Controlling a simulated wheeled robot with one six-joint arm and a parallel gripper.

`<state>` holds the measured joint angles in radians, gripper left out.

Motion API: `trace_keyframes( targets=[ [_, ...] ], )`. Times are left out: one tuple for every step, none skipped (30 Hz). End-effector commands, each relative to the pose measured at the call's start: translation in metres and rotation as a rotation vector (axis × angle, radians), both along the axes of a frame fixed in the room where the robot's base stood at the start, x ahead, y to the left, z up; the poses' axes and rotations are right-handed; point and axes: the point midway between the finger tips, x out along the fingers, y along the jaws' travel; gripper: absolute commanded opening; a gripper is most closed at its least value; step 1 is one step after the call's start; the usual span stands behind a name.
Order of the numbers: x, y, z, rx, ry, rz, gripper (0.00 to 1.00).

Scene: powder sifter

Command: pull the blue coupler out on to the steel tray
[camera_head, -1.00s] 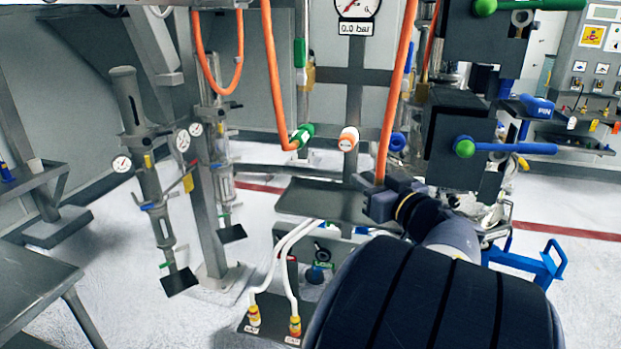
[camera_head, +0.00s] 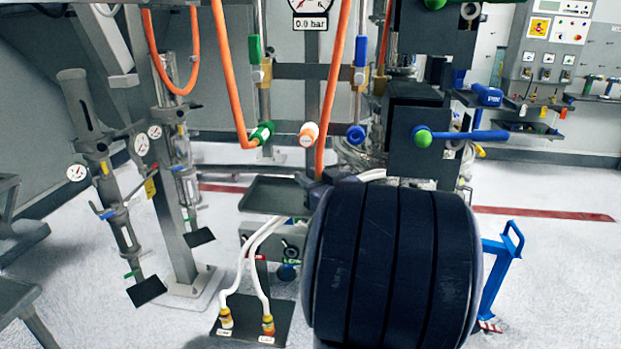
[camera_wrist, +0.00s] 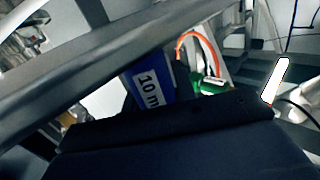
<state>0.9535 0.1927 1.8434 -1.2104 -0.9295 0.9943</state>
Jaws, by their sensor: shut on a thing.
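My gripper (camera_head: 318,189) is mostly hidden behind my dark arm, beside the right end of the steel tray (camera_head: 262,207). An orange hose (camera_head: 333,90) runs down to it. The blue coupler at that hose's end is shut in my gripper but hidden in the head view. A blue piece with a white "10 m" label (camera_wrist: 148,88) rises past my dark gripper body in the wrist view. The fingertips are hidden. On the crossbar sit a green coupler (camera_head: 262,134) with its own orange hose, an orange-white fitting (camera_head: 308,134) and a blue fitting (camera_head: 356,135) with no hose.
A black block with a green-knobbed blue lever (camera_head: 465,134) stands close to the right. White hoses (camera_head: 252,262) rise from a floor plate in front of the tray. A blue stand (camera_head: 500,265) is at lower right. The tray's surface looks empty.

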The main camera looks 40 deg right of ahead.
Motion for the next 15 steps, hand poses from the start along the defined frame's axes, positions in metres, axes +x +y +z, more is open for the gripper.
trace_keyframes(
  targets=[
    [0.0000,0.0000,-0.0009,0.000,0.000,0.000,0.00],
    [0.0000,0.0000,-0.0020,0.000,0.000,0.000,0.00],
    [-0.0001,-0.0001,-0.0034,0.000,0.000,0.000,0.00],
    [-0.0001,0.0000,-0.0036,0.000,0.000,0.000,0.26],
    [0.0000,0.0000,-0.0029,0.000,0.000,0.000,0.29],
    [0.0000,0.0000,-0.0028,0.000,0.000,0.000,0.32],
    [0.0000,0.0000,-0.0028,0.000,0.000,0.000,0.34],
    [0.0000,0.0000,-0.0028,0.000,0.000,0.000,0.37],
    [0.0000,0.0000,-0.0028,0.000,0.000,0.000,0.40],
    [0.0000,0.0000,-0.0028,0.000,0.000,0.000,0.42],
    [-0.0001,0.0000,-0.0028,0.000,0.000,0.000,0.45],
    [-0.0001,0.0000,-0.0028,0.000,0.000,0.000,0.47],
    [-0.0001,0.0000,-0.0028,0.000,0.000,0.000,0.47],
    [-0.0001,0.0000,-0.0028,0.000,0.000,0.000,0.47],
    [-0.0001,0.0000,-0.0027,0.000,0.000,0.000,0.47]
  ],
)
